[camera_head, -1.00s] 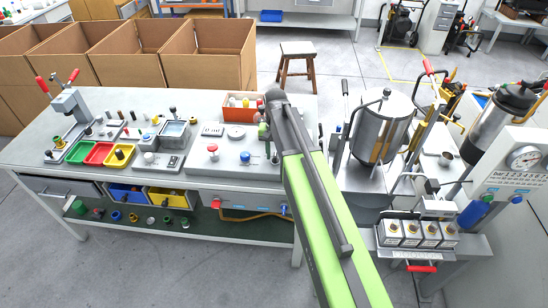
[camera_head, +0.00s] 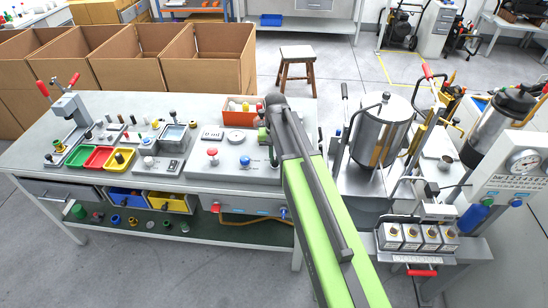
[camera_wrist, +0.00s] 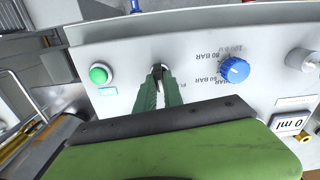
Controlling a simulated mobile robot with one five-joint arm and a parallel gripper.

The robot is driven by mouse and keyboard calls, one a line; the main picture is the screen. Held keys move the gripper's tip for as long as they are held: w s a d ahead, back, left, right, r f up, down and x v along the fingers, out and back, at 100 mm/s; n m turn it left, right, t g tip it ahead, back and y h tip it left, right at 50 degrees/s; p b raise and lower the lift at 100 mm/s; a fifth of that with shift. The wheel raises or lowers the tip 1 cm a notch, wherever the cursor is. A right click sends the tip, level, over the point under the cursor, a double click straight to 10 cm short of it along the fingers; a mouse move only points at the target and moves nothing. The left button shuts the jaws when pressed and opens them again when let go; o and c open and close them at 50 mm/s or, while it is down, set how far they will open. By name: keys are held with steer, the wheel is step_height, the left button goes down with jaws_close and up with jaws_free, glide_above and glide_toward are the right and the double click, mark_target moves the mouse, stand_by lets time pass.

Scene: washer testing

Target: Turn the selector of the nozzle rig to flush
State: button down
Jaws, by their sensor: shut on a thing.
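In the wrist view, the pale panel of the nozzle rig (camera_wrist: 125,62) fills the middle, with its lettering upside down. My gripper (camera_wrist: 159,78), with green fingers, is shut on the small black selector (camera_wrist: 159,67) on this panel. The fingers cover most of the selector, so I cannot tell which mark it points to. Lettering beside the fingers is partly hidden.
In the wrist view, a green button (camera_wrist: 100,74) is left of the selector, and a blue knob (camera_wrist: 234,70) with BAR marks is right. A "0 ml" display (camera_wrist: 290,124) is lower right. In the head view, a metal tank (camera_head: 382,130) stands right of my arm.

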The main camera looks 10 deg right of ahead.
mark_target(275, 159)
steer(key=n, duration=0.4)
steer(key=shift+n, duration=1.7)
steer(key=c, duration=1.5)
jaws_free()
steer(key=shift+o, duration=0.2)
step_height(275, 159, up, 18)
steer(key=p, duration=1.7)
steer(key=shift+f, duration=0.25)
